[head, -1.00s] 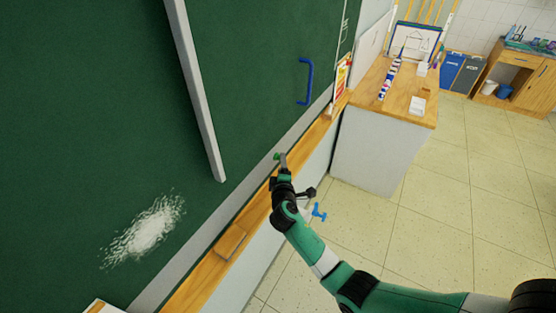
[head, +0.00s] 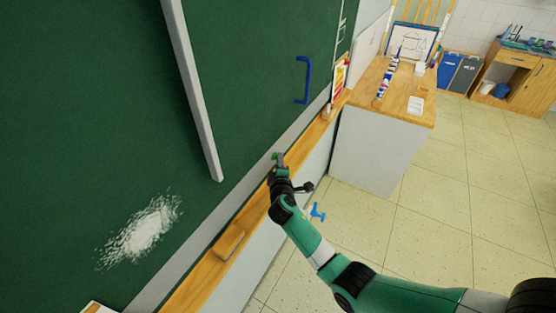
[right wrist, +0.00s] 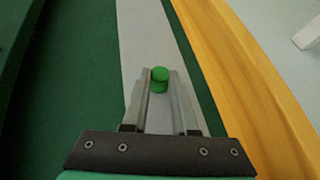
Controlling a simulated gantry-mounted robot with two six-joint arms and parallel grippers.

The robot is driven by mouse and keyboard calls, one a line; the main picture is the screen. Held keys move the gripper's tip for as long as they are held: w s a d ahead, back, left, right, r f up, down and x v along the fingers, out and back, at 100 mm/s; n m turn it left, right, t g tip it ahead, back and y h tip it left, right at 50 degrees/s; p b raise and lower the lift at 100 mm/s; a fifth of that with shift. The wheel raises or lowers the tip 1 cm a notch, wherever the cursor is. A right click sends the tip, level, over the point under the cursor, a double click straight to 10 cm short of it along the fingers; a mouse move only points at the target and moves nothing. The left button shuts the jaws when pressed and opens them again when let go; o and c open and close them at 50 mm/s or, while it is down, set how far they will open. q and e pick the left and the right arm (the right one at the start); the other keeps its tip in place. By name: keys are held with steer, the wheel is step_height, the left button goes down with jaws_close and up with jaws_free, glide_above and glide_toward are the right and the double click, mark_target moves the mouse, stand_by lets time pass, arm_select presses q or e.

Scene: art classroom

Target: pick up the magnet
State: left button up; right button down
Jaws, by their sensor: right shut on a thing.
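The magnet (right wrist: 160,78) is a small green cylinder. In the right wrist view it sits between the two fingertips of my right gripper (right wrist: 160,92), which is shut on it. In the head view the green magnet (head: 277,156) shows at the tip of my right gripper (head: 279,162), over the grey strip at the lower edge of the green board. I cannot tell whether the magnet still touches the board. My left gripper is not in view.
The green chalkboard (head: 250,60) has a blue handle (head: 304,80) and a white chalk smear (head: 145,232). A wooden ledge (head: 205,272) below it holds an eraser (head: 229,242). Open floor (head: 450,200) lies at right.

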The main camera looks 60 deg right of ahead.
step_height(320, 180, up, 8)
steer(key=p, duration=0.3)
steer(key=s+f+p, duration=0.1)
steer(key=s+p, duration=0.3)
steer(key=s, duration=1.6)
steer(key=shift+a, duration=0.25)
steer(key=w+r+p, duration=0.1)
steer(key=w+r, duration=0.1)
steer(key=w, duration=0.4)
steer(key=shift+w+r, duration=0.35)
steer(key=shift+r, duration=0.05)
